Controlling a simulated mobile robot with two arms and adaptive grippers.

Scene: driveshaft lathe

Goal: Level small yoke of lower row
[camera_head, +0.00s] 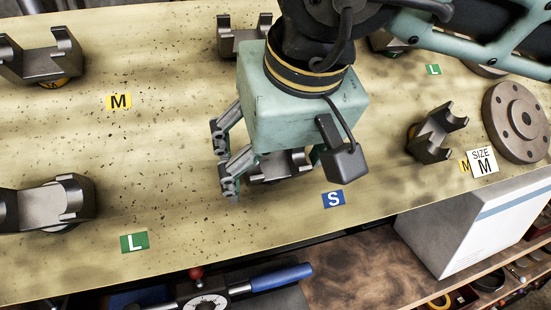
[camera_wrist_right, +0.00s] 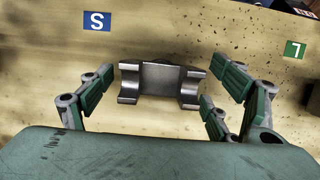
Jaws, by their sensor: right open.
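The small yoke (camera_head: 288,164) of the lower row is a dark metal U-shaped part beside the blue S label (camera_head: 333,198). My right gripper (camera_head: 268,168) is open above it and hides much of it in the head view. In the right wrist view the yoke (camera_wrist_right: 160,84) lies between the spread green fingers of the gripper (camera_wrist_right: 155,98). Gaps show between the yoke and the fingers on both sides. The yoke looks slightly turned in this view; I cannot tell how far it is tilted. My left gripper does not show.
Other yokes stand at the lower left (camera_head: 45,203), upper left (camera_head: 42,60), top middle (camera_head: 240,38) and right (camera_head: 436,132). A round flange (camera_head: 515,122) and a SIZE M card (camera_head: 483,161) lie at the right.

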